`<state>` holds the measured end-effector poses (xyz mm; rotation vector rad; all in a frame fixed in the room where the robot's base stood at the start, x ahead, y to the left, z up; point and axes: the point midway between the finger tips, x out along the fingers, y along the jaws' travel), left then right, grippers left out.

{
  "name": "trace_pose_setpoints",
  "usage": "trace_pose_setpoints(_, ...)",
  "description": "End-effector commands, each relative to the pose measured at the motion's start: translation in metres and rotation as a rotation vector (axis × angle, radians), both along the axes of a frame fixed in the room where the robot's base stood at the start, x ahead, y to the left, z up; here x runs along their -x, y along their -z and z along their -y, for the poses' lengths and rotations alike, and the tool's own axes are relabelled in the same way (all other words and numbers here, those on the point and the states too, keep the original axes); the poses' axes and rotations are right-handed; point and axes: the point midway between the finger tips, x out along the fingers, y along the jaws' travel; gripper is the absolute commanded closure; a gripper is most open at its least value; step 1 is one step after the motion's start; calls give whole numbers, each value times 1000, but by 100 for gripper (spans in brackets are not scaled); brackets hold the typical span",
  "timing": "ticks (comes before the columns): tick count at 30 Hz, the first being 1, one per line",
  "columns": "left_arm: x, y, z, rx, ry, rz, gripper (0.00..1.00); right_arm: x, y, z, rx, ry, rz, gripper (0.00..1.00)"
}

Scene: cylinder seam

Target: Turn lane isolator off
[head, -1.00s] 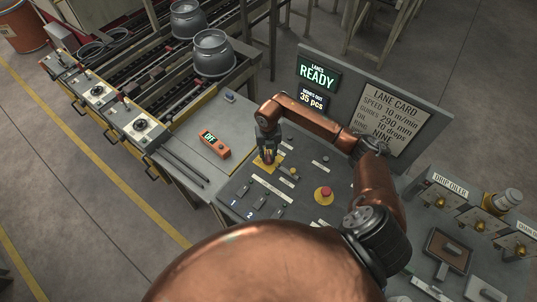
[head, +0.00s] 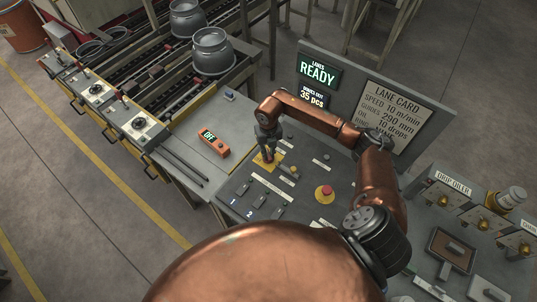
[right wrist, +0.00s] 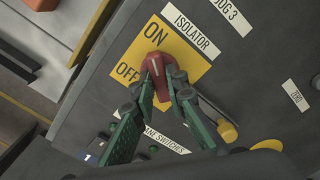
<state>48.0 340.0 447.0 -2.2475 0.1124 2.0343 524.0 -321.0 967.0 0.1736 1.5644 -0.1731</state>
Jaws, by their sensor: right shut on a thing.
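The lane isolator is a red knob (right wrist: 158,66) on a yellow plate (right wrist: 188,50) marked ON at the top and OFF at the lower left in the right wrist view. The knob's white mark lies roughly along the line toward ON; its exact angle is hard to tell. My right gripper (right wrist: 160,92) is shut on the red knob, one finger on each side. In the head view the right gripper (head: 267,155) is above the yellow plate (head: 262,163), hiding most of the knob. My left gripper is not in view.
A red mushroom button (head: 324,192) stands right of the isolator. Lane switches (head: 261,200) lie in front. The screen (head: 318,72) reads READY. A yellow knob (right wrist: 228,131) is close to my fingers.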

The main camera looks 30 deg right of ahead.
Motion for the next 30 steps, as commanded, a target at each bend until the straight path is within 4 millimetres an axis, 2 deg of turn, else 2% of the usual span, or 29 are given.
trace_pose_setpoints(1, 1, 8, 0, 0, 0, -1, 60, -2, 3, 2, 3, -37, 6, 100)
trace_pose_setpoints(9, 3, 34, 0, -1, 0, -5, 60, -2, 4, 2, 5, -288, 5, 100)
trace_pose_setpoints(30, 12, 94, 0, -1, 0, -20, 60, -2, 3, 0, 4, -952, 5, 100)
